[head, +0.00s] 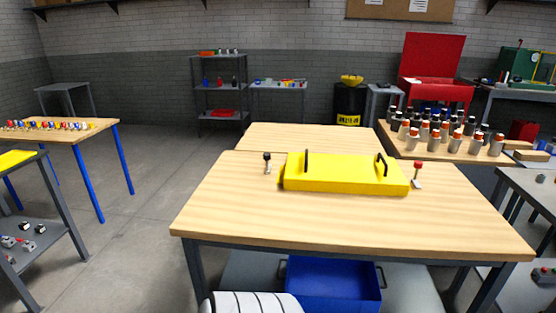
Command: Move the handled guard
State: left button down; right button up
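The yellow guard (345,174) lies flat on the wooden workbench (350,216) in front of me. It is a wide, low box shape. A black upright handle (307,161) stands near its left end and a second black handle (381,165) near its right end. A small black-knobbed lever (267,163) stands just left of the guard, and a red-knobbed lever (417,174) just right of it. Neither of my grippers shows in the head view.
A blue bin (334,285) is on the shelf under the bench. A second wooden table (300,138) stands right behind it. Several bottles stand on a table (400,150) at the right. The front of the bench top is clear, with open floor (150,225) at the left.

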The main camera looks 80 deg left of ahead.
aim_at(380, 175)
jog(key=k, duration=0.3)
jog(key=u, duration=0.9)
